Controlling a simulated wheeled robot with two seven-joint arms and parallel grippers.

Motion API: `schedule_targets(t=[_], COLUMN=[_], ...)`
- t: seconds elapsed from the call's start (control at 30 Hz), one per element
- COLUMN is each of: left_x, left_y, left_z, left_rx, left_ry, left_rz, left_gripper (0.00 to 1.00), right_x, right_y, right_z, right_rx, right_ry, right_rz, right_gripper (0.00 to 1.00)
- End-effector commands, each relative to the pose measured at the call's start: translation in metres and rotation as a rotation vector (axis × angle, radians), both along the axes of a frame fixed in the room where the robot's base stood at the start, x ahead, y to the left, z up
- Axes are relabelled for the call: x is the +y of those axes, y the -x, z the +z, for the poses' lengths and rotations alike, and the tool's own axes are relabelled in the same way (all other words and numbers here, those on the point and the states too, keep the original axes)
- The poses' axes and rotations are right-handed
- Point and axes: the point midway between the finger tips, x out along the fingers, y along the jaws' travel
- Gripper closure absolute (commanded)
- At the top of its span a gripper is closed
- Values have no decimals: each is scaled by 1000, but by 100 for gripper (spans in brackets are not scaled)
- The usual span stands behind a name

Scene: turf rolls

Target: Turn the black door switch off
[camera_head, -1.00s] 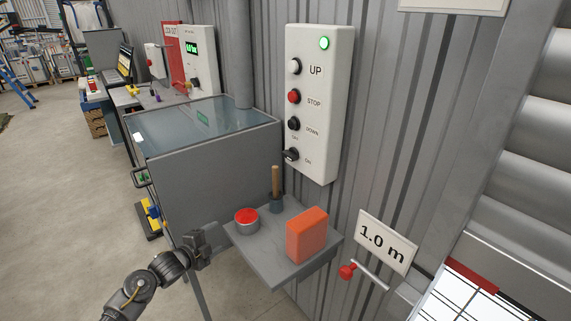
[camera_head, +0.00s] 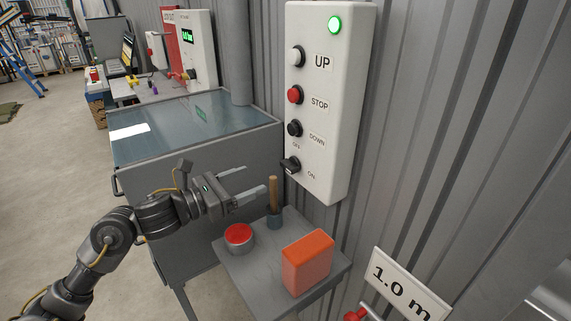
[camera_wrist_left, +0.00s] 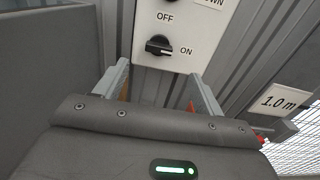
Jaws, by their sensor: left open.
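The black door switch (camera_head: 290,165) is a rotary knob at the bottom of the white control panel (camera_head: 325,190) on the wall. In the left wrist view the switch (camera_wrist_left: 159,46) sits between the OFF and ON labels, its pointer turned to the right toward ON. My left gripper (camera_head: 258,182) is open and empty, left of the panel and a little below the switch, apart from it. In the wrist view its two fingers (camera_wrist_left: 158,82) reach forward on either side below the switch. My right gripper is not in view.
Below the panel, a grey shelf (camera_head: 245,275) holds a red-topped tin (camera_head: 239,236), a wooden-handled tool (camera_head: 273,193) and an orange block (camera_head: 307,262). A glass-topped grey cabinet (camera_head: 145,160) stands behind my left arm. A 1.0 m sign (camera_head: 402,288) is at lower right.

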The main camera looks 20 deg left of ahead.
Motion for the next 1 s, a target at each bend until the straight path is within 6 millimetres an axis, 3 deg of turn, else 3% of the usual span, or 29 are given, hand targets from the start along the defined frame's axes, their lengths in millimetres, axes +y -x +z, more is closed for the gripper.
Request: schedule_targets(t=[0.1, 0.2, 0.6, 1.0], left_x=[-4, -13, -57, -67], left_y=[-7, -18, -71, -83], left_z=[2, 3, 2, -1], left_rx=[1, 3, 6, 5], left_ry=[4, 7, 7, 4], left_rz=[2, 4, 5, 5], left_gripper=[31, 31, 31, 31], right_x=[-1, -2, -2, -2], right_y=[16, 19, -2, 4], right_z=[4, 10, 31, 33], right_rx=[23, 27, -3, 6], right_ry=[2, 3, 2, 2], right_rz=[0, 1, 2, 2], right_gripper=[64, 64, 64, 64])
